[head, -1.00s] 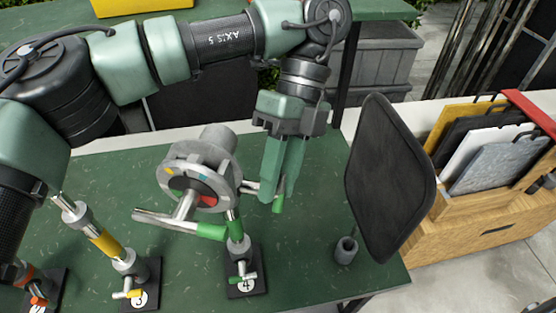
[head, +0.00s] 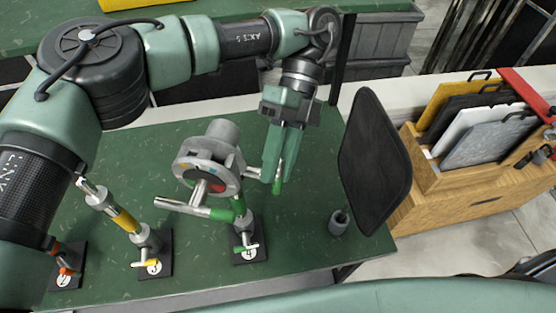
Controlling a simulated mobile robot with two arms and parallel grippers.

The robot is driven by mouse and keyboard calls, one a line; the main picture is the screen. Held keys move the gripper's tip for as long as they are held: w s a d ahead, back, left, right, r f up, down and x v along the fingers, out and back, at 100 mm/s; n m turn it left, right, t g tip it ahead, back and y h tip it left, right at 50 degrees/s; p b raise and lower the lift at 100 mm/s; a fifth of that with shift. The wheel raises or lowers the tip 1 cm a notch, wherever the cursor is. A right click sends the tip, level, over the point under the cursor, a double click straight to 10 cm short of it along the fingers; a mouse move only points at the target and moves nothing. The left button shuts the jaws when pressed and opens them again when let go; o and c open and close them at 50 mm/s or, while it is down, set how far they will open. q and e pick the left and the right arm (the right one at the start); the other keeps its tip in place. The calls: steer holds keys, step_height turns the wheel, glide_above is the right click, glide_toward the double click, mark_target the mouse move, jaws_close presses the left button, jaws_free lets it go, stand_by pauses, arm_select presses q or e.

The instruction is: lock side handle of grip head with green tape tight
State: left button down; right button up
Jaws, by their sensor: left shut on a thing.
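The grey grip head (head: 208,163) has a round face with coloured marks and sits on the green-taped stand (head: 239,207) on the table. A long bar handle with a green end (head: 185,208) sticks out at its front left. Its side handle, with a green-taped end (head: 279,178), sticks out on the right. My left gripper (head: 275,170) points down over this side handle and is shut on it, with its fingers hiding part of the handle. My right gripper is not in view.
A yellow-taped stand (head: 124,220) and an orange-taped one (head: 66,262) stand to the left on the green table (head: 310,250). A black flag panel (head: 375,165) in a small grey holder (head: 339,222) stands close on the right. A wooden crate (head: 435,205) of panels is beyond.

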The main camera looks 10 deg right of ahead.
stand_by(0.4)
arm_select(q)
steer(key=c, duration=1.1)
jaws_free()
steer(key=shift+c, duration=0.2)
